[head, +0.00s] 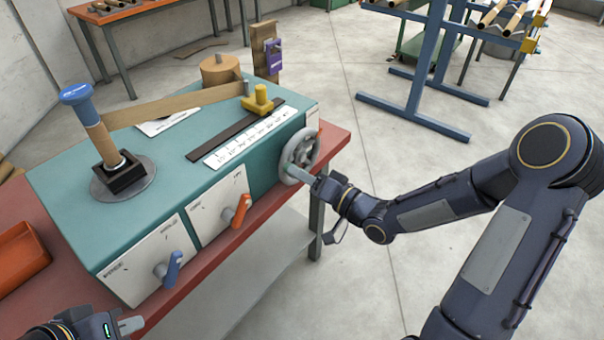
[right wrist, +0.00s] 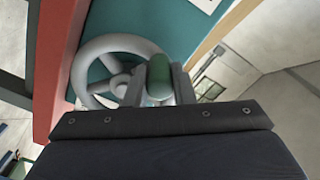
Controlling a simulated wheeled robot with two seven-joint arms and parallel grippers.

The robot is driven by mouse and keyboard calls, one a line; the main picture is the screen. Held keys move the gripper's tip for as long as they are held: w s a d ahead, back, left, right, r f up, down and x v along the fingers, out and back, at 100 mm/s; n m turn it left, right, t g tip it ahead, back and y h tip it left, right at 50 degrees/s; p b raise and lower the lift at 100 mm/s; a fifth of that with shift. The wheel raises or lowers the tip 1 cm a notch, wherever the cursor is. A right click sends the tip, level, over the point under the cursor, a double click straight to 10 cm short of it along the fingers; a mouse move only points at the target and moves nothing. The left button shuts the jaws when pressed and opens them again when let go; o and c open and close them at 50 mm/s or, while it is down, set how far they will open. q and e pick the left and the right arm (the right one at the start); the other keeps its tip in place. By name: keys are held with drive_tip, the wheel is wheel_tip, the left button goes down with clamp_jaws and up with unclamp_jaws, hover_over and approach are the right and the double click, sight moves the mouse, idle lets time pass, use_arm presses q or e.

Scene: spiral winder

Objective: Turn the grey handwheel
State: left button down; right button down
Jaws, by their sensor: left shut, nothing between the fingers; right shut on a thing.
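The grey handwheel (head: 300,156) is on the right end of the teal winder box (head: 130,195), near its front corner. My right gripper (head: 308,176) is at the wheel's rim, shut on the wheel's green handle. In the right wrist view the handwheel (right wrist: 88,68) shows its rim, hub and spokes, and the green handle (right wrist: 159,76) stands between the fingers of my right gripper (right wrist: 160,90). The fingers partly hide the handle and the wheel's right side. My left gripper (head: 122,326) is at the bottom left, shut and empty, in front of the bench.
The winder stands on a red bench (head: 60,260). Its front has an orange lever (head: 240,210) and a blue lever (head: 168,268). A tan strip (head: 180,103) runs from the blue-topped spindle (head: 85,105) past a yellow guide (head: 260,100). Open floor lies right of the bench.

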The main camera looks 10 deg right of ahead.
idle(0.3)
drive_tip(key=c, duration=1.2)
unclamp_jaws()
drive_tip(key=shift+c, duration=0.2)
drive_tip(key=v, duration=0.7)
drive_tip(key=shift+s+d, duration=0.25)
drive_tip(key=shift+s, duration=0.1)
